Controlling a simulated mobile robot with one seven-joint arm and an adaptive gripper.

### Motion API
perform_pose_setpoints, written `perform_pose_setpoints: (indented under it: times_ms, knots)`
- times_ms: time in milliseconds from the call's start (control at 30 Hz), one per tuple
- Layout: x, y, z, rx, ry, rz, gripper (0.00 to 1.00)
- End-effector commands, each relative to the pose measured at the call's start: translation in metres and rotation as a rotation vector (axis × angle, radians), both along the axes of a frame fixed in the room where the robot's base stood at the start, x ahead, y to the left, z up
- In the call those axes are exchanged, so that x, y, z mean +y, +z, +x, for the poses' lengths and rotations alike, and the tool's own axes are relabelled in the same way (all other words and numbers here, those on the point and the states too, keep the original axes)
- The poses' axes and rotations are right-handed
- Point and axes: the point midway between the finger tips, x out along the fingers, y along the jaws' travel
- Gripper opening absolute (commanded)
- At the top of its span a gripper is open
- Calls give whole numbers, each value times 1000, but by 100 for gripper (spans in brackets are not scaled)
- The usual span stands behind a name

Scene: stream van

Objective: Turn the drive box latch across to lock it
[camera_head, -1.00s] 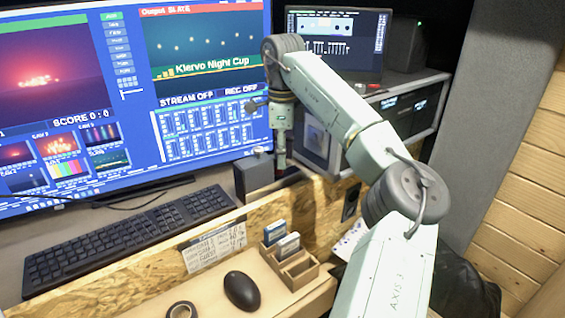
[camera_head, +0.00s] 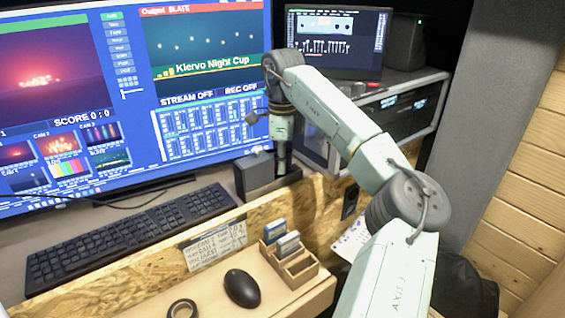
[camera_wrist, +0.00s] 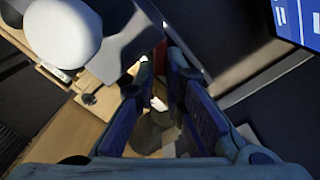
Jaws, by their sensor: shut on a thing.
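The drive box (camera_head: 254,174) is a dark grey box on the desk, right of the keyboard and below the big screen. My gripper (camera_head: 282,170) points down at the right side of the box, close to its low part. In the wrist view my gripper (camera_wrist: 160,62) has its blue-padded fingers brought close together at the tips. A small red piece, which seems to be the latch (camera_wrist: 160,52), shows at the fingertips. The fingers hide most of it, and its angle cannot be told.
A big screen (camera_head: 210,90) stands close behind the gripper, and a rack (camera_head: 405,105) stands to its right. In front are a keyboard (camera_head: 130,240), a wooden ledge, a small card holder (camera_head: 298,268), a black mouse (camera_head: 242,288) and a tape roll (camera_head: 183,309).

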Motion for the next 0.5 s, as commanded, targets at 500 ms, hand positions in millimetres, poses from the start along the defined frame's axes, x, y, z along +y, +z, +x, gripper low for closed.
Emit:
perform_pose_setpoints:
  times_ms: [500]
  knots:
    - [-1,1,-2,0,-100,-3,0]
